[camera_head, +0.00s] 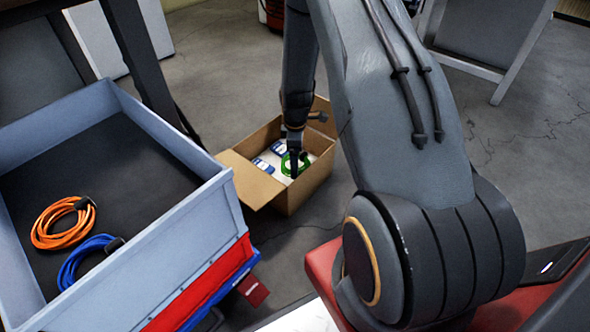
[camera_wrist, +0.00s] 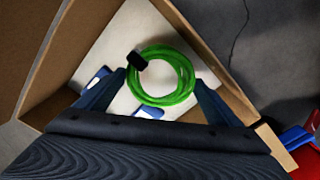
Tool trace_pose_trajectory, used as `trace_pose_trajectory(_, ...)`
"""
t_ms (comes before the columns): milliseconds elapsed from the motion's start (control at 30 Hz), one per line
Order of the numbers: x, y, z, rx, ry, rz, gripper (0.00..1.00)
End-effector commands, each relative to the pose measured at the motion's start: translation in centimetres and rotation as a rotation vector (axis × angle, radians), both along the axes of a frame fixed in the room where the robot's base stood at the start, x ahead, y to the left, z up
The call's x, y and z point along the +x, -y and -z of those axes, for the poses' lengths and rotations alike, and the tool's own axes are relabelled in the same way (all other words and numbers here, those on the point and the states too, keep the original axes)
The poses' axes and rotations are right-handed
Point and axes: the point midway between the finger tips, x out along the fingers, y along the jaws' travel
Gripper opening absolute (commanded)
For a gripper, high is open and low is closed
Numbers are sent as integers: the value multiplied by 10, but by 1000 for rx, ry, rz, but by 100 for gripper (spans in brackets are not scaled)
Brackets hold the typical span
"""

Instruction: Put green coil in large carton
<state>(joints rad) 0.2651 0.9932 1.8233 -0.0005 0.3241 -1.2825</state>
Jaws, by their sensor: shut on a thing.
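The green coil (camera_wrist: 187,78) is a round bundle of cable with a black tie. My gripper (camera_head: 294,170) points down into the open large carton (camera_head: 306,186) and is shut on the coil. In the wrist view the coil lies between the two dark fingers, inside the outline of the carton walls. In the head view the green coil (camera_head: 285,164) shows inside the carton's opening, partly hidden by my gripper. I cannot tell whether it touches the carton's pale bottom.
Blue-and-white items (camera_head: 263,165) lie in the carton. Its flaps stand open. A grey tray (camera_head: 110,158) at left holds an orange coil (camera_head: 48,228) and a blue coil (camera_head: 72,264). Bare floor lies around the carton's far and right sides.

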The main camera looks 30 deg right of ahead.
Motion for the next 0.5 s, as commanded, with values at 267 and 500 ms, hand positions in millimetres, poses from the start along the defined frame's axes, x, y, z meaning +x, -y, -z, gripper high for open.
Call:
trace_pose_trajectory(267, 0, 0, 44, 0, -2, 0, 61)
trace_pose_trajectory(500, 0, 0, 46, 0, 0, 0, 61)
